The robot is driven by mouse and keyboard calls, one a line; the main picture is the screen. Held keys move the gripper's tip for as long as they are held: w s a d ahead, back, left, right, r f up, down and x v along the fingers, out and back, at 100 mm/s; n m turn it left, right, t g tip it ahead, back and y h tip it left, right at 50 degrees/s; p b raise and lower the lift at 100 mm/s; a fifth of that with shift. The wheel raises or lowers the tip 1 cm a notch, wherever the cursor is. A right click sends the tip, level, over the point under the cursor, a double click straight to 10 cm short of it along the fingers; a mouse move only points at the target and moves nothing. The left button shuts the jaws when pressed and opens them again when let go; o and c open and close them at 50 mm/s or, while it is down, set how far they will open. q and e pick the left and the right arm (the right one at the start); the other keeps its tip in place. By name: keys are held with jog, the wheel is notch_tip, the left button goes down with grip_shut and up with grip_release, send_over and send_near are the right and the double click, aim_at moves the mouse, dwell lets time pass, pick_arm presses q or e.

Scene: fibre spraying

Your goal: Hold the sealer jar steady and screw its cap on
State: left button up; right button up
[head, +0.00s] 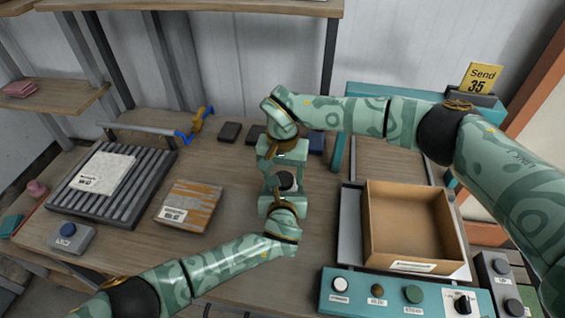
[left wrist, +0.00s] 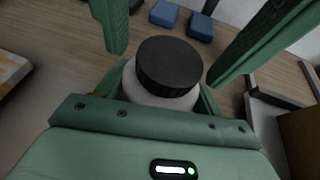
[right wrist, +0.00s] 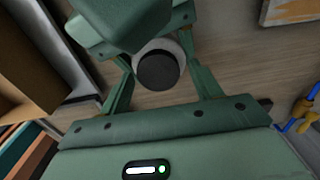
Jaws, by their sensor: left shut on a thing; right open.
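The sealer jar (left wrist: 160,97) is white. Its black ribbed cap (left wrist: 168,68) sits on top, level as far as I can see; how tightly it is screwed cannot be told. In the head view the dark cap (head: 286,180) shows between my two grippers over the wooden bench. My left gripper (head: 281,197) is shut on the jar body from the near side. My right gripper (head: 283,166) comes from the far side, open, its fingers spread either side of the jar and cap with gaps. The right wrist view also shows the cap (right wrist: 158,70) between these fingers.
An open cardboard box (head: 410,262) stands on the right, behind a teal button panel (head: 390,296). A roller rack (head: 128,200) and a labelled striped pack (head: 190,205) lie left. Small dark blocks (head: 229,131) lie at the back. Some bench between pack and jar is clear.

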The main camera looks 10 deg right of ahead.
jog(key=shift+f, duration=0.25)
jog(key=c, duration=1)
jog(key=m, duration=0.3)
jog(key=shift+m, duration=0.3)
jog(key=m, duration=0.6)
jog(key=shift+a, duration=0.1)
jog(key=shift+w, duration=0.1)
